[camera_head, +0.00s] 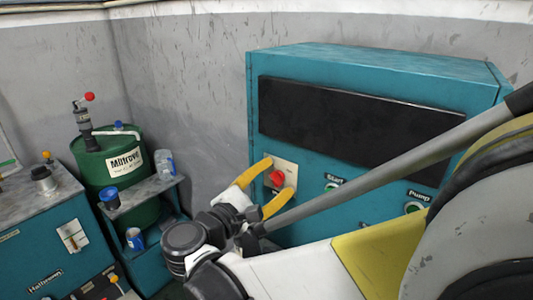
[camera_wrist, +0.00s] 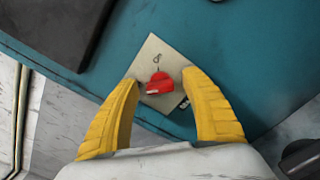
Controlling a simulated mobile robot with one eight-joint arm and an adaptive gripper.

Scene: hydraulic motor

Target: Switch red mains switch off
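The red mains switch (camera_head: 277,178) sits on a beige plate (camera_head: 286,167) on the front of the teal cabinet (camera_head: 330,68). My gripper (camera_head: 268,183) has two yellow fingers, spread open, one at each side of the plate. In the wrist view the red switch (camera_wrist: 159,83) lies between and slightly beyond the open fingertips (camera_wrist: 162,82). A visible gap separates the switch from both fingers. Its label is too small to read.
A dark panel (camera_head: 350,125) covers the cabinet's upper front. Start (camera_head: 333,184) and Pump (camera_head: 414,207) buttons sit right of the switch. A green drum (camera_head: 115,165), a shelf with cans and a teal bench (camera_head: 55,235) stand at the left. My arm fills the lower right.

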